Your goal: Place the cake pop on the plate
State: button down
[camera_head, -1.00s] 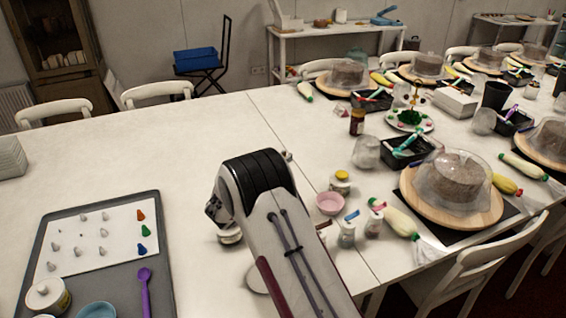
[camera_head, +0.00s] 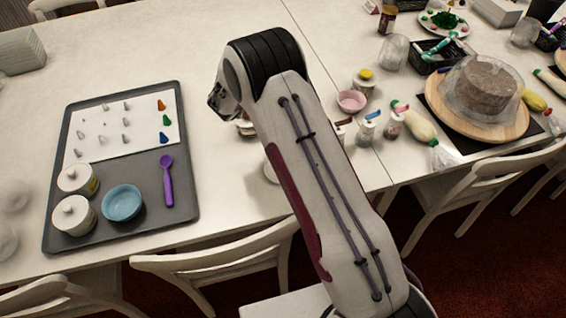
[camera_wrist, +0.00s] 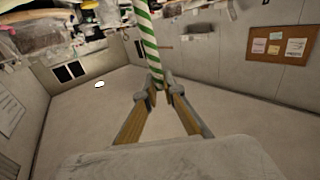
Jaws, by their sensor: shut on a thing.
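The wrist view shows my gripper (camera_wrist: 162,88) shut on a green-and-white striped stick (camera_wrist: 148,42), taken to be the cake pop's stick. The stick runs up out of the top of that view, so its head is not visible. In the head view the gripper and the stick are hidden behind my arm. A white plate (camera_head: 462,29) with a green mound and small coloured pieces on it lies at the upper right of the head view, well apart from my arm.
A grey tray (camera_head: 150,220) with piping tips, a purple spoon (camera_head: 167,180) and a blue bowl (camera_head: 122,203) lies at left. A covered cake (camera_head: 487,88) stands on a wooden turntable (camera_head: 440,100) at right. Jars and a pink bowl (camera_head: 351,101) stand beside my arm. Bare table lies behind it.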

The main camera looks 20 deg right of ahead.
jog(key=s+a+n+t+y, duration=0.1)
jog(key=s+a, duration=0.8)
jog(key=a, duration=0.2)
jog(key=s+d+m+g+h, duration=0.1)
jog(key=s+d, duration=0.1)
jog(key=s, duration=1.1)
jog(key=shift+s+d+f+m+g+h, duration=0.25)
jog(key=shift+s+d+m+g+h, duration=0.05)
jog(key=shift+s+d+g, duration=0.1)
jog(key=shift+w, duration=0.1)
jog(key=shift+a+f, duration=0.1)
jog(key=shift+f, duration=2.85)
